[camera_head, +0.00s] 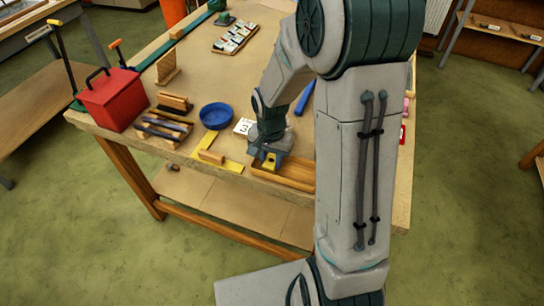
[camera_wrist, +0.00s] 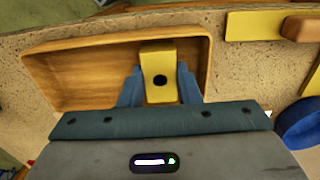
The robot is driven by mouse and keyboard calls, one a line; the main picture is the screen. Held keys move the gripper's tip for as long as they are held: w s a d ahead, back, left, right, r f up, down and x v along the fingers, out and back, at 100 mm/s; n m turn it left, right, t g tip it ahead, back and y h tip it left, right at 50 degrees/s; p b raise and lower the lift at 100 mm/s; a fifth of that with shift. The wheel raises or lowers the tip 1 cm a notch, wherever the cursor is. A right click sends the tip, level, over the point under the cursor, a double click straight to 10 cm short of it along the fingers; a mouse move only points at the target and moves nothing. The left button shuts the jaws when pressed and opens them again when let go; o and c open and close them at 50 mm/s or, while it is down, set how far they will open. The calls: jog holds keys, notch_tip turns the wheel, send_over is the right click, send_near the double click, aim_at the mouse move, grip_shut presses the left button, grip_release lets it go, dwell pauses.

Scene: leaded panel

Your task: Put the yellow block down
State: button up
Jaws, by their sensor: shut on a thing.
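The yellow block (camera_wrist: 160,58) is between the two fingers of my gripper (camera_wrist: 160,88), which is shut on it. The block has a dark round hole in its face. In the wrist view the block is over the wooden tray (camera_wrist: 85,62); I cannot tell whether it touches the tray floor. In the head view my gripper (camera_head: 268,161) is at the left end of the tray (camera_head: 293,179) near the table's front edge. A small part of the yellow block (camera_head: 269,164) shows there. My arm hides the tray's right end.
A flat yellow piece (camera_head: 231,166) with a wooden block (camera_head: 211,157) lies left of the tray. Behind are a blue bowl (camera_head: 215,115) and a white number card (camera_head: 243,126). A red toolbox (camera_head: 110,98) stands at the table's left. The table's middle (camera_head: 215,78) is mostly clear.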

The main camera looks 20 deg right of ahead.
jog(key=shift+f, duration=0.1)
jog(key=o, duration=0.5)
jog(key=shift+f, duration=0.1)
jog(key=o, duration=0.5)
jog(key=shift+c, duration=0.2)
notch_tip(320, 180, up, 11)
jog(key=s+r+n+t, duration=0.1)
jog(key=s+r+n, duration=0.2)
jog(key=s, duration=0.4)
jog(key=s+d+r+n+t, duration=0.1)
jog(key=s+r+n+t, duration=0.1)
jog(key=s, duration=0.6)
jog(key=shift+s+d+r+n+b, duration=0.3)
jog(key=shift+r+n, duration=0.55)
jog(key=shift+n, duration=0.35)
